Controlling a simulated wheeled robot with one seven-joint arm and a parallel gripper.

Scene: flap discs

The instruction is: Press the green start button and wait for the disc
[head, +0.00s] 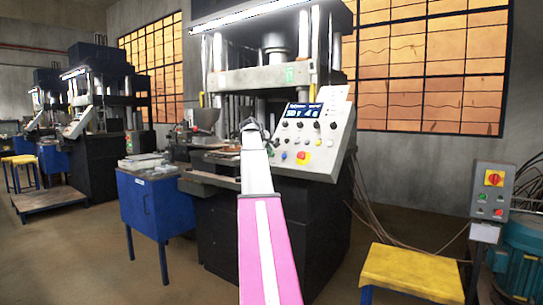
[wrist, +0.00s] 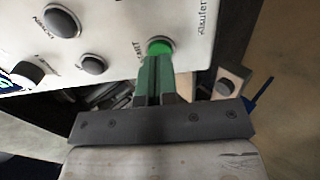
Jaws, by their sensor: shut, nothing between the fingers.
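The green start button (wrist: 160,47) sits near the lower edge of the pale control panel in the wrist view, with START lettered beside it. My gripper (wrist: 155,60) is shut and empty. Its fingertips are right at the button and cover its lower edge; I cannot tell whether they press it. In the head view my gripper (head: 250,124) is at the left edge of the tilted control panel (head: 322,160), and I cannot make out the green button there. No finished disc can be told for certain.
The panel has a lit display (head: 301,112) and a red knob (head: 302,157) on yellow. The dark press stands behind it. A blue table (head: 150,205) stands left, a yellow stool (head: 410,272) right, beside a small switch box (head: 492,190). Open floor lies between.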

